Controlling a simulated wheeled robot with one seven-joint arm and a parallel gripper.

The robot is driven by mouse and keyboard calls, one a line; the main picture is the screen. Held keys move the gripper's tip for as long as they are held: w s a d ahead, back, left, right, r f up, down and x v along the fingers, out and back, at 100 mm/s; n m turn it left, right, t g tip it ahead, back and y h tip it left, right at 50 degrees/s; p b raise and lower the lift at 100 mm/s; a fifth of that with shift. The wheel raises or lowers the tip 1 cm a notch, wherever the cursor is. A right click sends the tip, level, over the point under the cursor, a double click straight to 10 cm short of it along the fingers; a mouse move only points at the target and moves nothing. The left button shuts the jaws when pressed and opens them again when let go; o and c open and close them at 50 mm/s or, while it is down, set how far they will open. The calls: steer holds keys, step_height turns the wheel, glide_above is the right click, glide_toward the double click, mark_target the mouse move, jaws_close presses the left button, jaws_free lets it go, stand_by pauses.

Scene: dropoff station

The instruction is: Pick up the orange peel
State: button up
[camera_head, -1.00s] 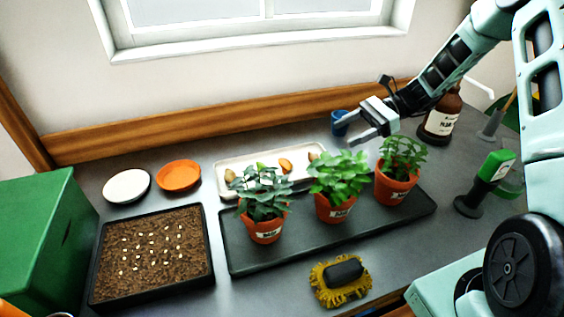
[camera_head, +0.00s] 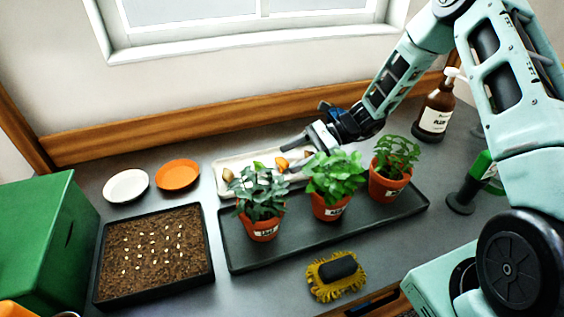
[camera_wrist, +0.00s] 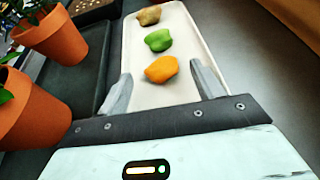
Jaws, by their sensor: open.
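The orange peel (camera_wrist: 161,69) lies on the cream tray (camera_wrist: 140,97), nearest my gripper of the pieces in the wrist view. In the head view the orange peel (camera_head: 282,163) shows just below my gripper's fingers, behind the potted plants. My gripper (camera_wrist: 158,88) is open, its two fingers apart with the peel between and slightly beyond their tips in the picture. In the head view my gripper (camera_head: 287,158) reaches over the tray from the right. I cannot tell the exact height above the peel.
A green piece (camera_wrist: 158,39) and a brown piece (camera_wrist: 149,15) lie farther along the tray. Potted plants (camera_head: 333,206) stand on a dark tray (camera_head: 300,247) in front. A brown pump bottle (camera_head: 434,112) stands to the right. An orange plate (camera_head: 177,174) and white plate (camera_head: 126,186) lie left.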

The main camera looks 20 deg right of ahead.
mark_target(283, 163)
steer(key=shift+x, duration=1.15)
steer(key=c, duration=1)
steer(key=shift+r, duration=0.1)
steer(key=shift+c, duration=0.2)
